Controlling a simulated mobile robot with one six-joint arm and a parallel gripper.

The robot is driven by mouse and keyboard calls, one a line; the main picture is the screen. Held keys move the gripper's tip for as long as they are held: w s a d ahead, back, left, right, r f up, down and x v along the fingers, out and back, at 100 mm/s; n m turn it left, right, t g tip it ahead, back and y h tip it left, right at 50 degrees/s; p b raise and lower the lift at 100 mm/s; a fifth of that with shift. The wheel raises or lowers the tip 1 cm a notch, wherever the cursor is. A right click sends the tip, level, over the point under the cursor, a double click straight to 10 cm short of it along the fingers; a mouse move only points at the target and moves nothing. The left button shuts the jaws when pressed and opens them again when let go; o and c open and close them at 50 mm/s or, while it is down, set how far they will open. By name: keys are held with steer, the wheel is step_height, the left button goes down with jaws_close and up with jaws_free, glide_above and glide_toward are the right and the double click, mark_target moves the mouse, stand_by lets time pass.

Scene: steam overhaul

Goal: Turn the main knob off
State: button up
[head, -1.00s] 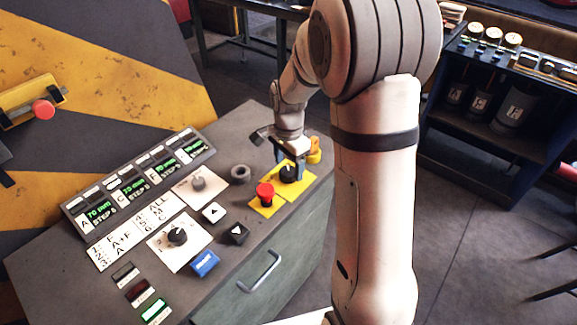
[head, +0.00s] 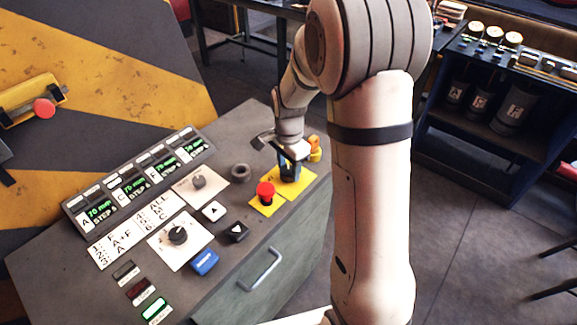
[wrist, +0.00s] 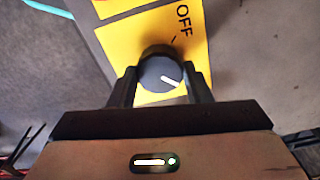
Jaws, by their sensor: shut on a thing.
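The main knob (wrist: 160,73) is black and round, with a white pointer line, on a yellow plate (wrist: 140,15) marked OFF (wrist: 184,20). In the wrist view the pointer aims to the lower right, away from the OFF word. My gripper (wrist: 163,80) is shut on the knob, one finger on each side. In the head view my gripper (head: 290,165) is down at the yellow plate (head: 303,183) on the console's far right corner and mostly hides the knob.
A red mushroom button (head: 265,190) stands close in front of the gripper, and an orange-yellow piece (head: 314,148) just behind it.

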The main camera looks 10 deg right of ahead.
steer(key=shift+n, duration=0.3)
steer(key=n+b, duration=0.1)
steer(key=n, duration=0.2)
steer(key=shift+f+n, duration=0.1)
steer(key=shift+n, duration=0.2)
steer(key=n+b, duration=0.1)
steer(key=n, duration=0.3)
steer(key=n+b, duration=0.1)
steer(key=n, duration=0.8)
steer(key=shift+n, duration=0.3)
stand_by(0.3)
steer(key=o, duration=1)
